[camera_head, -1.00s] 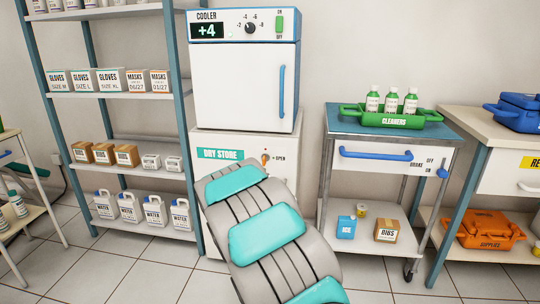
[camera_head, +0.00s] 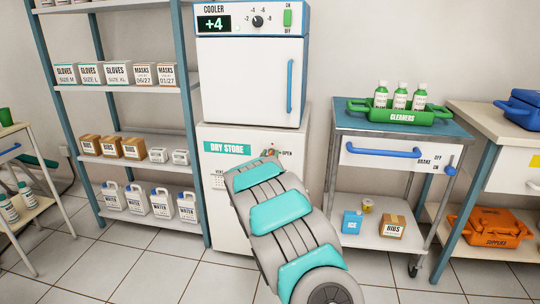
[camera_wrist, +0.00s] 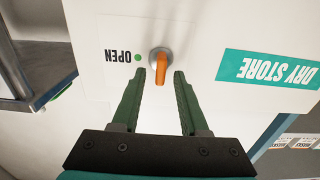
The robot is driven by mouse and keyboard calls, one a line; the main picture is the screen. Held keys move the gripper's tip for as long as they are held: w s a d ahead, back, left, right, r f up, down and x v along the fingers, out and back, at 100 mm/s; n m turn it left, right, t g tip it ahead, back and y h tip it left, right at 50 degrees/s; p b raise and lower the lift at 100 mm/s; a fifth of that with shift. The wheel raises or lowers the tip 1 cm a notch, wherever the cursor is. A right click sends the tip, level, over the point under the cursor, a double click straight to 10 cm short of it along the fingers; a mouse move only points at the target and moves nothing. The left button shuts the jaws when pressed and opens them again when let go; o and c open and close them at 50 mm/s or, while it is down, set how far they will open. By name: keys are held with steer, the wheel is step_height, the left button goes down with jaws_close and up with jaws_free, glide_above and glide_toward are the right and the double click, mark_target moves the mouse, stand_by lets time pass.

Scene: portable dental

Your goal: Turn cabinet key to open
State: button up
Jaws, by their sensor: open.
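The orange cabinet key (camera_wrist: 161,70) sits in a round grey lock on the white dry store cabinet (camera_head: 226,186). In the wrist view, which shows the cabinet upside down, its handle points down the picture between my fingertips. A green dot (camera_wrist: 138,57) and the word OPEN lie to the left of the key there. My gripper (camera_wrist: 159,76) is open, with one green finger on each side of the key's lower end. I see a gap on both sides and cannot tell any contact. In the head view my arm covers much of the cabinet front.
The cooler (camera_head: 249,80) stands on top of the cabinet. A shelf rack (camera_head: 128,89) with boxes and water jugs is close on the left. A metal trolley (camera_head: 340,185) with a green cleaners tray (camera_head: 438,113) stands to the right. Tiled floor is open in front.

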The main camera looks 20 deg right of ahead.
steer(key=shift+c, duration=0.4)
jaws_close()
